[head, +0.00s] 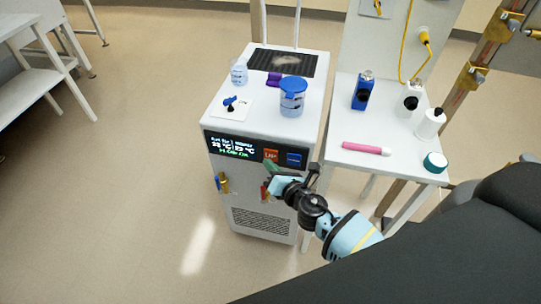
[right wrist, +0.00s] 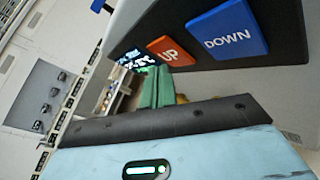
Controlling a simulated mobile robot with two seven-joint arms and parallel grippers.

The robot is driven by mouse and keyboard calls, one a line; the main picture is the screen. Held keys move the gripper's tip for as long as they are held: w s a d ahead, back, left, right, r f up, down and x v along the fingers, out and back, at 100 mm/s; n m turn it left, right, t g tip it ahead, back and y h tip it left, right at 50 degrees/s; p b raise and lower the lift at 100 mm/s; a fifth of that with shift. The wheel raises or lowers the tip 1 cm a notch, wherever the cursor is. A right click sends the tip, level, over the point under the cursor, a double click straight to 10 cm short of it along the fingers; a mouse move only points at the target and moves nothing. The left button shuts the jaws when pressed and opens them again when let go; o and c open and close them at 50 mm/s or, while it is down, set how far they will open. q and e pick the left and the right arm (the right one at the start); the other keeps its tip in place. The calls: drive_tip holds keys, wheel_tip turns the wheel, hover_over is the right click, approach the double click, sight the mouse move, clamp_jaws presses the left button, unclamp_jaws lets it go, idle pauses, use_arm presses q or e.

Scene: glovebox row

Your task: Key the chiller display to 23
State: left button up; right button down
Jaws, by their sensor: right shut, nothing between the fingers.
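The chiller (head: 225,175) is a white box with a dark front panel. Its lit display (head: 232,147) shows two temperature readings in white over a green line; the digits are too small to read surely. Right of it are the orange UP button (head: 271,155) and the blue DOWN button (head: 294,159). The wrist view also shows the UP button (right wrist: 169,50) and the DOWN button (right wrist: 228,38). My right gripper (head: 273,167) is shut and empty, its green fingertips (right wrist: 156,88) close to the UP button. I cannot tell whether they touch it. My left gripper is not in view.
On the chiller's top stand a blue-lidded container (head: 292,97), a small clear bottle (head: 239,72) and a purple item (head: 275,79). A white side table (head: 375,129) at right holds bottles, a pink cylinder (head: 366,148) and a teal-rimmed lid (head: 435,162).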

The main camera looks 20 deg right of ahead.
drive_tip(key=shift+w+d, duration=0.2)
drive_tip(key=shift+w, duration=0.1)
drive_tip(key=shift+w+d, duration=0.25)
drive_tip(key=shift+w, duration=0.05)
idle(0.9)
drive_tip(key=shift+s+a, duration=0.5)
drive_tip(key=shift+s, duration=0.2)
drive_tip(key=shift+s+a, duration=0.7)
drive_tip(key=shift+s, duration=0.35)
drive_tip(key=shift+s+a, duration=0.7)
drive_tip(key=shift+s, duration=0.35)
